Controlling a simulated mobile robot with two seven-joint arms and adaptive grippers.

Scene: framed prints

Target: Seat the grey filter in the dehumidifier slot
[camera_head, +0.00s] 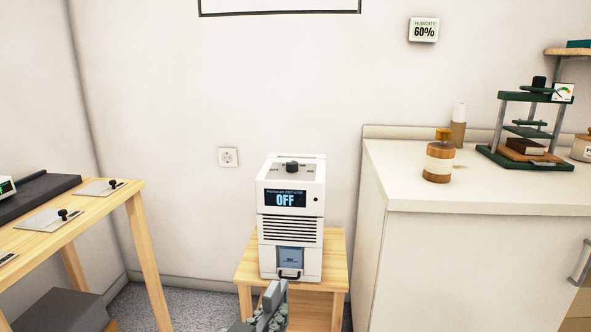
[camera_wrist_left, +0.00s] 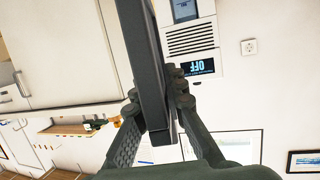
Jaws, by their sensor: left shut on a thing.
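The white dehumidifier (camera_head: 291,205) stands on a small wooden stand, its display reading OFF. Low on its front is the slot (camera_head: 291,257), a blue-grey recessed area with a dark handle below it. My left gripper (camera_head: 273,309) is at the bottom of the head view, in front of the dehumidifier and below the slot. It is shut on the grey filter (camera_head: 271,294), which shows only in part there. In the left wrist view the filter (camera_wrist_left: 150,70) is a dark flat slab between the fingers (camera_wrist_left: 158,100), with the dehumidifier (camera_wrist_left: 190,42) beyond. My right gripper is out of view.
A white cabinet (camera_head: 465,265) is close on the right, with a bottle (camera_head: 439,160) and a green press (camera_head: 528,125) on top. A wooden table (camera_head: 136,188) stands at left, with open floor between.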

